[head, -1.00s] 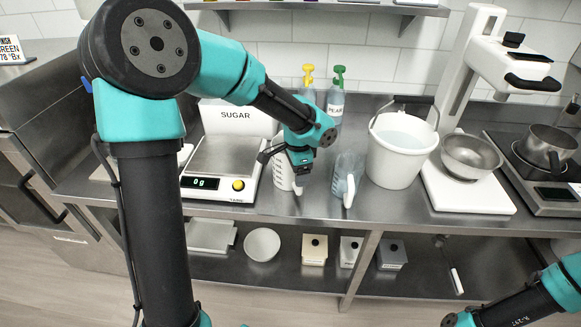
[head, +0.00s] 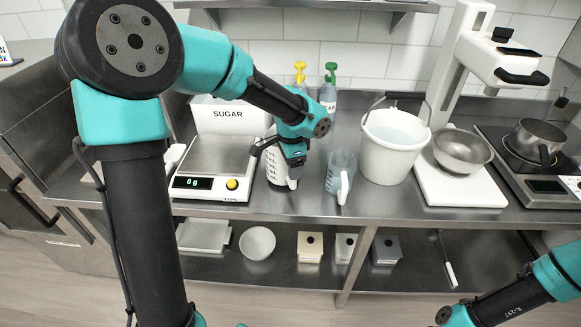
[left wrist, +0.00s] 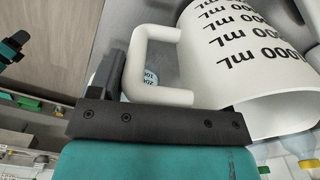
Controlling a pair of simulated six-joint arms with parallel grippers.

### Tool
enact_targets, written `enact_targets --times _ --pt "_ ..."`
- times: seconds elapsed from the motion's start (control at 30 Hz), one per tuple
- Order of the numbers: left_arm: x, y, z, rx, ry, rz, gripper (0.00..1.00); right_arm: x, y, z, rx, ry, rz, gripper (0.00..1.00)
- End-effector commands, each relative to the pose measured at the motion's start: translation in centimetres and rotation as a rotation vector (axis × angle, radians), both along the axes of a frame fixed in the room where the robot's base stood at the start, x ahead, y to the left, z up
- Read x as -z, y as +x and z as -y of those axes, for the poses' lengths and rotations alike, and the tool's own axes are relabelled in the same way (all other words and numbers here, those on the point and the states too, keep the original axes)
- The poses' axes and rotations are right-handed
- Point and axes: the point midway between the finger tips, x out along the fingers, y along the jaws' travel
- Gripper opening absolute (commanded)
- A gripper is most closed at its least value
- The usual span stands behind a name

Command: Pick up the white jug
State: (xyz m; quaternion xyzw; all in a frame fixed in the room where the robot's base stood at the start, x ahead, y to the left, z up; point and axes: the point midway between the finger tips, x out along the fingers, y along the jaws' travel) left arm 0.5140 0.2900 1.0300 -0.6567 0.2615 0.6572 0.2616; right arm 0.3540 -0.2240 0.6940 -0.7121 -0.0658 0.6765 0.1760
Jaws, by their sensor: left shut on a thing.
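The white jug (head: 279,168) with black volume marks is upright on or just above the steel counter, right of the sugar scale. I cannot tell whether its base touches. My left gripper (head: 294,163) is at the jug's handle side and partly covers the jug. In the left wrist view the white jug (left wrist: 240,55) fills the upper right, with its handle (left wrist: 150,62) at the jaws. My left gripper (left wrist: 150,110) is shut on that handle.
A clear jug (head: 341,172) stands close right of the white jug, and a white bucket (head: 394,155) beyond it. The sugar scale (head: 214,165) is close on the left. Two pump bottles (head: 328,97) stand behind. A steel bowl (head: 462,152) sits further right.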

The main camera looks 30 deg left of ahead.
Motion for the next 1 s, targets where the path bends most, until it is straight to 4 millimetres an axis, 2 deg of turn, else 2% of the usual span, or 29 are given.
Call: enact_targets --times 0.17,0.37,0.8,1.0 --pt "-2.0 0.1 0.0 -0.001 -0.001 0.004 0.3 0.0 0.0 0.0 0.0 0.0 0.0 0.43" --pt "-2.1 -2.5 1.4 0.003 -0.001 0.002 0.3 0.0 0.0 0.0 0.0 0.0 0.0 0.43" --pt "-3.1 -11.1 6.3 0.004 -0.001 0.004 0.3 0.0 0.0 0.0 0.0 0.0 0.0 0.43" --pt "-3.3 -13.3 7.6 0.002 0.0 0.003 0.3 0.0 0.0 0.0 0.0 0.0 0.0 0.43"
